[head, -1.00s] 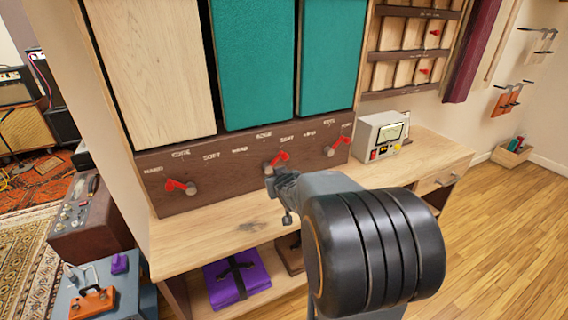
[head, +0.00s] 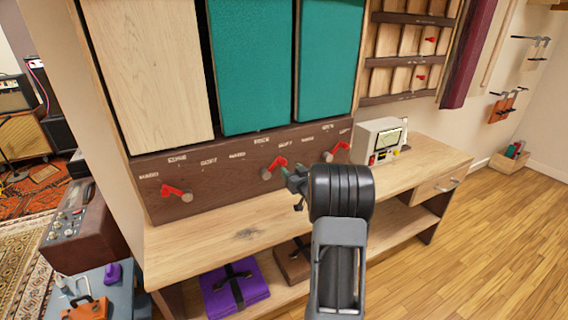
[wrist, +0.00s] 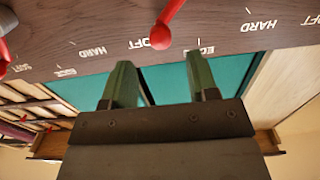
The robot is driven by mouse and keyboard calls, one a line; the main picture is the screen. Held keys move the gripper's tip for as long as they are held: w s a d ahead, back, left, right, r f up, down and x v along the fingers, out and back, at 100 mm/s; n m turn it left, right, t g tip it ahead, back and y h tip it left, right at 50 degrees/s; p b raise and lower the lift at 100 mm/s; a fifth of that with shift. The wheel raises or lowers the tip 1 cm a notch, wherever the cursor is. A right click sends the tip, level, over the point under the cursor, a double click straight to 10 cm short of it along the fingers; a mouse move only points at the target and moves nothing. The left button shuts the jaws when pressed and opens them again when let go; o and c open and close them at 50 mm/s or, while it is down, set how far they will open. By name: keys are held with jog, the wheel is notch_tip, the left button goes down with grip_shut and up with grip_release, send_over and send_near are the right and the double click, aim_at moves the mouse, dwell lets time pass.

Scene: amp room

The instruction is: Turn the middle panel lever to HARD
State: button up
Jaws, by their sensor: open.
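The middle lever (head: 273,167) is red, on the dark brown strip below the teal panels, between HARD, EDGE and SOFT labels. Its handle tilts up and right, toward SOFT. In the wrist view, which is upside down, the red lever (wrist: 168,22) has its rounded end on the SOFT label. My gripper (head: 294,180) is in front of the strip, just right of and below the middle lever in the head view. In the wrist view its two green fingers (wrist: 158,82) are apart and empty, with the lever beyond them and not between them.
Similar red levers sit left (head: 177,192) and right (head: 338,150) on the strip (head: 225,180). A wooden bench (head: 215,222) runs below, with a white meter box (head: 372,140) at its right. A purple case (head: 232,288) lies on the lower shelf. Open floor lies right.

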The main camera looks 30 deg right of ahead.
aim_at(285, 164)
jog(key=shift+w+d+p, duration=0.15)
jog(key=shift+w+d, duration=0.05)
jog(key=shift+w, duration=1.4)
jog(key=shift+w+d+p, duration=0.15)
jog(key=shift+w+d, duration=0.05)
jog(key=shift+w, duration=1.35)
jog(key=shift+c, duration=0.5)
grip_shut()
